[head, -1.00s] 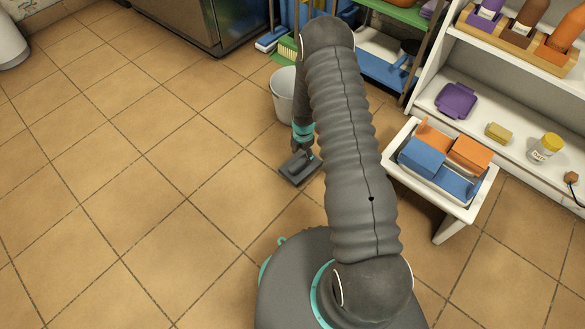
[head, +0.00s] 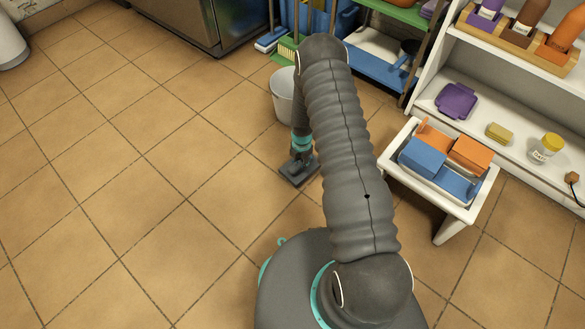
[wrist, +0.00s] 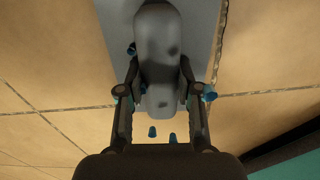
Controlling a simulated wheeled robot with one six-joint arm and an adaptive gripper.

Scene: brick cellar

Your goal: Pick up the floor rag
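The floor rag looks like a grey flat piece (head: 289,174) on the tiles, left of my arm and in front of the white bucket. In the wrist view a raised, rounded grey part of it (wrist: 158,40) lies between my fingers, with a flatter grey-blue part beneath. My gripper (head: 301,164) points down, low over the rag. In the wrist view my gripper (wrist: 160,68) has its two fingers apart, one on each side of the raised part. I see no clear grip; whether the fingertips touch it is hard to tell.
A white bucket (head: 284,95) stands just behind the gripper. A small white table (head: 465,212) with blue and orange things is to the right, before white shelves (head: 425,100).

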